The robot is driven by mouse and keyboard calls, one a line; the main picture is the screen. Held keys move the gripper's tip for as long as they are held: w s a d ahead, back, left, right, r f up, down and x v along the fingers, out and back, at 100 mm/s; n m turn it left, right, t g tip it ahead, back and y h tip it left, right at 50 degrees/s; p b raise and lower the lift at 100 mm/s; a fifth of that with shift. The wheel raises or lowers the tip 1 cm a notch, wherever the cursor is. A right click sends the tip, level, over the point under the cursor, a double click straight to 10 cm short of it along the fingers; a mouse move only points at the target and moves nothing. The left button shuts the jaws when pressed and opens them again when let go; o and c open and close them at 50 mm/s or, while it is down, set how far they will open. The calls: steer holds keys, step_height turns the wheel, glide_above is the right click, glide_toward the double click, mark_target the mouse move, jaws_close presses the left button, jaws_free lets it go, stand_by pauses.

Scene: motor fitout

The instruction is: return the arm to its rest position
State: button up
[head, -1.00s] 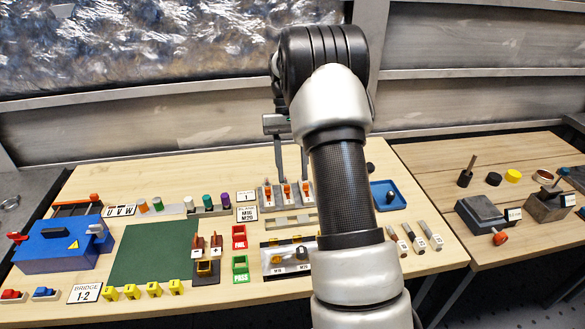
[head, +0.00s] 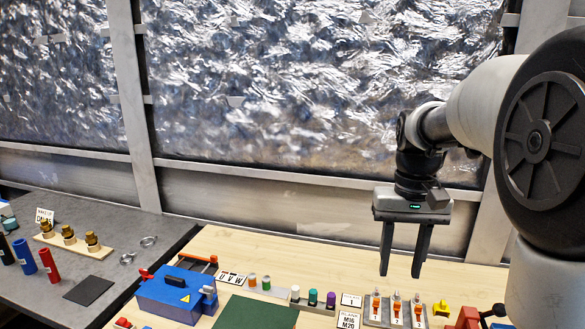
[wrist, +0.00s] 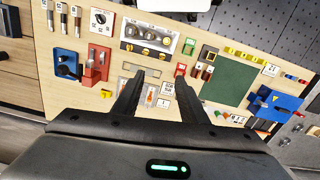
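My arm reaches in from the right edge of the head view and bends down at the wrist. My gripper (head: 401,274) hangs with its fingers pointing down, above the back right part of the light wooden table (head: 215,245). The two dark fingers are apart and nothing shows between them. In the wrist view my gripper (wrist: 160,75) is also open and empty, seen over the table from above. It appears clear of the parts below.
A blue box (head: 168,302) and a dark green mat (head: 255,314) lie on the table. Orange-levered connectors (head: 397,308) stand below my gripper. A grey side table (head: 40,285) at left holds coloured cylinders and brass fittings. The space left of my gripper is free.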

steer(key=s+a+r+n+t+p, duration=0.1)
steer(key=s+a+r+t, duration=0.1)
steer(key=s, duration=0.6)
steer(key=s+a+r+t+p, duration=0.1)
steer(key=s+a+t, duration=0.3)
steer(key=s, duration=0.4)
steer(key=shift+s+a+r+n, duration=0.25)
steer(key=shift+a+r+n, duration=0.15)
steer(key=shift+a+r, duration=0.15)
